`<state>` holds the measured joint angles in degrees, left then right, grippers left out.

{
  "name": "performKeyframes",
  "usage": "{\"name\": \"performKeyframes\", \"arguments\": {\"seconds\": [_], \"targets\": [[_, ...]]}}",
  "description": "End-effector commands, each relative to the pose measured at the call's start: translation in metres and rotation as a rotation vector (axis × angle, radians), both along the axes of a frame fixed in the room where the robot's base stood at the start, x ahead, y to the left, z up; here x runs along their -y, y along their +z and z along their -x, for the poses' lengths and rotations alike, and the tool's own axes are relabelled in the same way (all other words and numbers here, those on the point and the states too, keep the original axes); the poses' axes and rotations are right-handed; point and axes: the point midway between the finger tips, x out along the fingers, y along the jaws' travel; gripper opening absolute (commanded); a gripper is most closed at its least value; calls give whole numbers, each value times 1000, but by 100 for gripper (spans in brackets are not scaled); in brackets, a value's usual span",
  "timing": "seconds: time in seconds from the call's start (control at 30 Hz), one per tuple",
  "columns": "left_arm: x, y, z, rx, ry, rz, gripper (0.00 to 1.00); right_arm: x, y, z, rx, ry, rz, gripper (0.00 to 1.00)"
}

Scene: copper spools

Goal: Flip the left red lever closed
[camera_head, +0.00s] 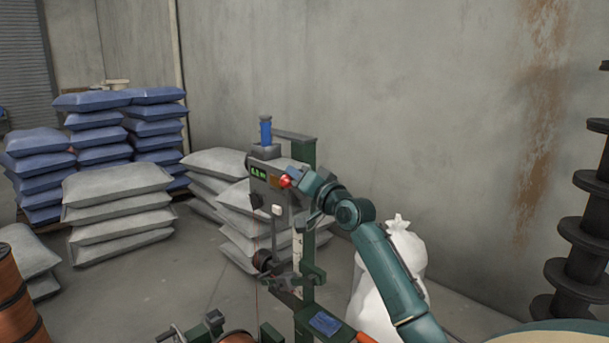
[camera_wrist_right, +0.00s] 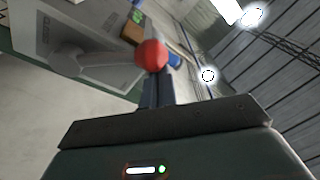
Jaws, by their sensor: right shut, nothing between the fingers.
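A machine (camera_head: 262,172) with a small green display stands in the middle of the head view. A red round knob (camera_head: 285,181) sits at its right side, and I take it for the end of the red lever. My right gripper (camera_head: 297,182) is right beside the knob, with its arm coming in from the lower right. In the right wrist view the red knob (camera_wrist_right: 151,54) is just beyond the tips of my shut right fingers (camera_wrist_right: 157,88). I cannot tell whether they touch. My left gripper is not in view.
Grey sacks (camera_head: 118,210) and blue sacks (camera_head: 130,125) are stacked at the left. A white bag (camera_head: 390,285) stands behind my right arm. Black spools (camera_head: 590,205) are stacked at the right edge, and a copper spool (camera_head: 15,300) stands at the left edge.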

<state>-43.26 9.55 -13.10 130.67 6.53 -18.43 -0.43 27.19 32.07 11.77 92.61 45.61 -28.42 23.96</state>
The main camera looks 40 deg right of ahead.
Motion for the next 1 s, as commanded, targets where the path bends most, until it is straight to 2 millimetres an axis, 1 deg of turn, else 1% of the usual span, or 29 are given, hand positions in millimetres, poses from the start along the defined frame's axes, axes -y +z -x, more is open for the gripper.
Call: {"name": "performKeyframes", "arguments": {"seconds": [0.03,0.2,0.5,0.7,1.0], "targets": [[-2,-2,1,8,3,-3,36,-4,-5,1,2,0,51,0],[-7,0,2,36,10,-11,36,-18,-14,2,17,0,210,0],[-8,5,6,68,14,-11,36,-34,-30,3,37,0,447,0],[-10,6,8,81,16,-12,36,-40,-39,4,47,1,549,0],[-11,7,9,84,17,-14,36,-44,-44,4,53,0,619,0]]}}
